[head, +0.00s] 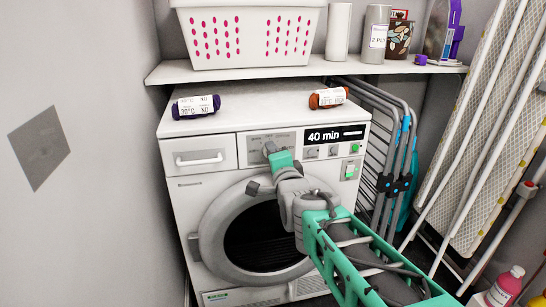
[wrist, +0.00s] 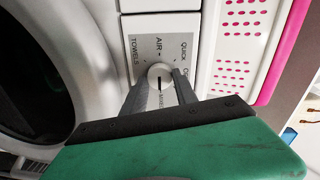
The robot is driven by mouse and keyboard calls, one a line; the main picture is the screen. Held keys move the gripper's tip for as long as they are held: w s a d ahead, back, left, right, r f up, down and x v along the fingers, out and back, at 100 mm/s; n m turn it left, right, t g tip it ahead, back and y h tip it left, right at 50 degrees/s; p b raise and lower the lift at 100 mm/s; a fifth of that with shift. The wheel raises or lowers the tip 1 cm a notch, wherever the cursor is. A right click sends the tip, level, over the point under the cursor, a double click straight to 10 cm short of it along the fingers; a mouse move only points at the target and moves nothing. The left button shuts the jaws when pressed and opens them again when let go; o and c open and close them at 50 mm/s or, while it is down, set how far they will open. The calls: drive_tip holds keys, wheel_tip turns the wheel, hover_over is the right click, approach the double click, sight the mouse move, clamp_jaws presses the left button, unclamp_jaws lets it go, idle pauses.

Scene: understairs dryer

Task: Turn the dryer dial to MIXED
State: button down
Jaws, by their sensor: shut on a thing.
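The white dryer (head: 189,183) stands under the shelf, its round door shut. Its dial panel (head: 283,138) is at the top front. My gripper (wrist: 161,88) is shut on the dial, one dark finger on each side. In the head view my gripper (head: 269,149) covers most of the dial.
A white basket (head: 250,37) sits on the shelf above. Folded racks lean at right.

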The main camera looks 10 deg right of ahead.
drive_tip(key=shift+d, duration=0.1)
drive_tip(key=c, duration=1)
unclamp_jaws()
drive_tip(key=shift+o, duration=0.2)
drive_tip(key=s+p, duration=0.2)
drive_tip(key=s, duration=0.5)
drive_tip(key=shift+s+r, duration=0.25)
drive_tip(key=shift+s, duration=0.15)
drive_tip(key=shift+r+p, duration=0.1)
drive_tip(key=shift+p, duration=0.2)
